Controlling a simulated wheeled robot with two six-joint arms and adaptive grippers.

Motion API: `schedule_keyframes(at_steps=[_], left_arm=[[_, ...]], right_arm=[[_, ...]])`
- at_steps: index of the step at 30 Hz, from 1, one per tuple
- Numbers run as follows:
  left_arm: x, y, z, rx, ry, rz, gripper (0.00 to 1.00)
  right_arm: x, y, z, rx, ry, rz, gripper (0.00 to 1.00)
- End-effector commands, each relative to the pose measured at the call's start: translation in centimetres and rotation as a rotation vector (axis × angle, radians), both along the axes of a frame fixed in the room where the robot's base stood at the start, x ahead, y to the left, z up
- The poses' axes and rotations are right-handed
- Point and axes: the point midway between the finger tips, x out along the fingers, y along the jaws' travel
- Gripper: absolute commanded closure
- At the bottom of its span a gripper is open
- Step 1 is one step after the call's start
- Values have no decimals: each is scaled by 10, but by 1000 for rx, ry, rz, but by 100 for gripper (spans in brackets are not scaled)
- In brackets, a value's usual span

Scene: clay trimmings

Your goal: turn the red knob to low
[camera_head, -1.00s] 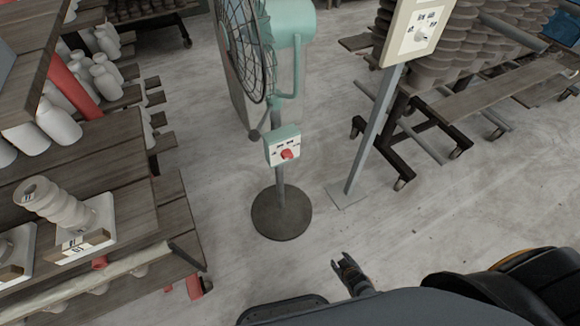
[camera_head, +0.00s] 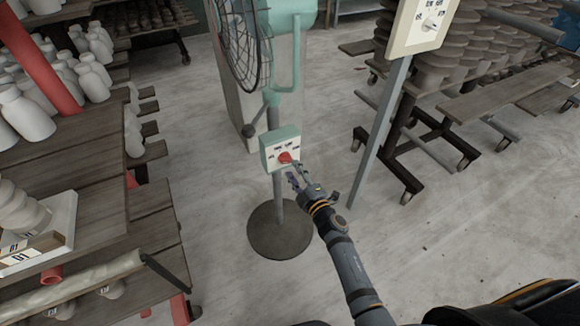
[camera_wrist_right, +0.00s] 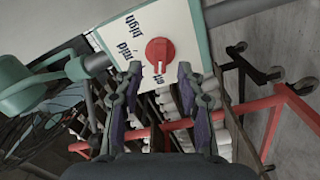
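The red knob (camera_head: 285,157) is on the pale front of the green control box (camera_head: 267,141) on the fan's pole. In the right wrist view the knob (camera_wrist_right: 160,50) lies just beyond and between the two fingertips, apart from both. The label plate (camera_wrist_right: 181,22) reads "high" and "mid"; another label below the knob is partly hidden, and "low" is not readable. The knob's narrow end seems to point down toward that lower label. My right gripper (camera_head: 294,172) is open and empty, close in front of the knob; it also shows in the right wrist view (camera_wrist_right: 159,75). My left gripper is out of view.
The fan's round base (camera_head: 280,231) stands on the floor below. Wooden shelves with white bottles (camera_head: 26,118) are at left, a wheeled rack (camera_head: 405,150) at right. Floor between is clear.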

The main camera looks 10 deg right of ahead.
Motion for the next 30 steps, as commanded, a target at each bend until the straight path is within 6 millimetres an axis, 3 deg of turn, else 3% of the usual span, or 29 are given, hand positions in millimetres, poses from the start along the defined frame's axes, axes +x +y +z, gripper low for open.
schedule_keyframes(at_steps=[6,16,24,30], left_arm=[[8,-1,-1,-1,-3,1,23],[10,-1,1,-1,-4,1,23],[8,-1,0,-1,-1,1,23],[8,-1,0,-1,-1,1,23]], right_arm=[[29,8,-1,0,0,0,61],[33,9,-1,0,1,-1,61],[33,9,-1,1,2,-1,98],[33,9,-1,2,2,-1,100]])
